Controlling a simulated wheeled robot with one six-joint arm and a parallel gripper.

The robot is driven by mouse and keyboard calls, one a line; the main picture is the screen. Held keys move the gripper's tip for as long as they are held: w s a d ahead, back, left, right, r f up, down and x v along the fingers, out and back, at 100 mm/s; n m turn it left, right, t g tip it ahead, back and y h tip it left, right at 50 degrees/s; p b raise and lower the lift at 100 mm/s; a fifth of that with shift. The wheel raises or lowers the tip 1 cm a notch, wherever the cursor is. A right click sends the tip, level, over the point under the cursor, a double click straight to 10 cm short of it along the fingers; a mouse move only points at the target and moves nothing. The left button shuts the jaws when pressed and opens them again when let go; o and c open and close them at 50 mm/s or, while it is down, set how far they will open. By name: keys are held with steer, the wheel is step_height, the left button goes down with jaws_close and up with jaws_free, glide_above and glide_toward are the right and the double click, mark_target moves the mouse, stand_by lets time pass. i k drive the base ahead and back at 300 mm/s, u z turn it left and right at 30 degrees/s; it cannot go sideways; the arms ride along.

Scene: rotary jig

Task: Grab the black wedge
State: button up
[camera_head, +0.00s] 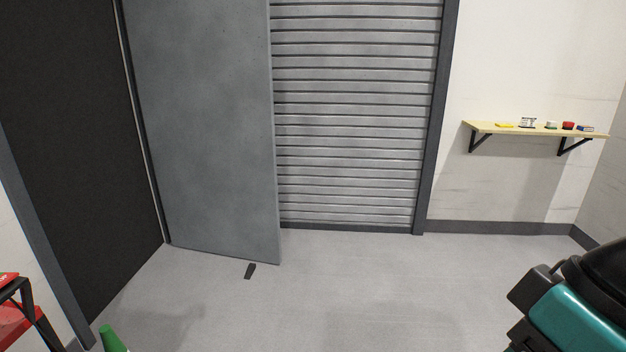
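The black wedge (250,271) is a small dark piece lying on the grey floor. It sits by the bottom edge of the grey door panel (205,130), close to that panel's lower right corner. I cannot tell whether it touches the door. A teal and black part at the lower right seems to be mine. My gripper's fingertips are not visible.
The door stands open beside a dark opening (70,140) and in front of a ribbed shutter (355,120). A wall shelf (485,128) at right holds several small items. A green object (112,340) and red object (18,325) stand lower left. The middle floor is clear.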

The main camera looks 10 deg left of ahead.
mark_target(252, 266)
steer(key=u, duration=0.65)
steer(key=i, duration=2.2)
steer(key=u, duration=0.6)
steer(key=i, duration=2.15)
steer(key=z, duration=0.05)
